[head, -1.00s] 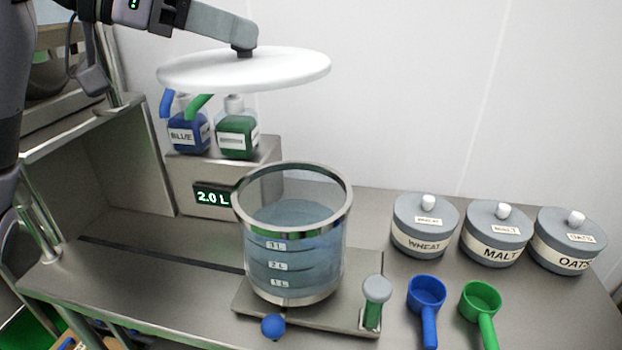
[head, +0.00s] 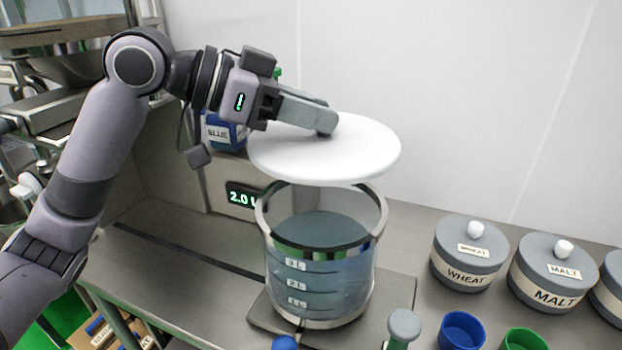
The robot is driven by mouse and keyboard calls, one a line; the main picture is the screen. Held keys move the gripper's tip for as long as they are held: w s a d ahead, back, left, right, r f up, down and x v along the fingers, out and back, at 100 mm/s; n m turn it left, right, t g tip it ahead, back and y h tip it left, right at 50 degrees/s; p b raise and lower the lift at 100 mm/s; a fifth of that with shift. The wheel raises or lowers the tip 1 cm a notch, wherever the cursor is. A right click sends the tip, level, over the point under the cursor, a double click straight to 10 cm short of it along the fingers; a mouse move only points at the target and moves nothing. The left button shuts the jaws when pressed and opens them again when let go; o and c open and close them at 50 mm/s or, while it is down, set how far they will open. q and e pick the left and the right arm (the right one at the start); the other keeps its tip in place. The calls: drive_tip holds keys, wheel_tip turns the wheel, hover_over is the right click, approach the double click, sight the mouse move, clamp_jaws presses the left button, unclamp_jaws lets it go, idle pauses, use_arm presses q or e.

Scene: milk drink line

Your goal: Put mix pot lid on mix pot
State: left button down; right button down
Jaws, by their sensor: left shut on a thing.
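The mix pot lid (head: 350,158) is a white round disc, held roughly level above the mix pot. My left gripper (head: 325,122) is shut on the lid's knob, which the fingers mostly hide. The mix pot (head: 322,285) is a clear vessel with a metal rim and level marks, holding bluish liquid. It stands on a metal plate (head: 405,285). The lid appears apart from the pot, over the back of its rim, and hides part of the view behind. The pot's open mouth shows below the lid. My right gripper is not in view.
Lidded canisters labelled WHEAT (head: 465,262) and MALT (head: 552,280) stand at the right. A blue scoop (head: 461,330), a green scoop (head: 524,340) and a grey-topped knob (head: 404,324) are in front. A blue bottle (head: 222,133) stands behind my left arm.

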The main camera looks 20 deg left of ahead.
use_arm(q)
wheel_tip(320, 180, down, 9)
drive_tip(key=shift+f+b, duration=0.2)
drive_tip(key=shift+b, duration=0.15)
idle(0.3)
drive_tip(key=c, duration=0.8)
unclamp_jaws()
drive_tip(key=shift+f, duration=0.15)
drive_tip(key=shift+c, duration=0.2)
drive_tip(key=b+v, duration=0.2)
drive_tip(key=v, duration=1)
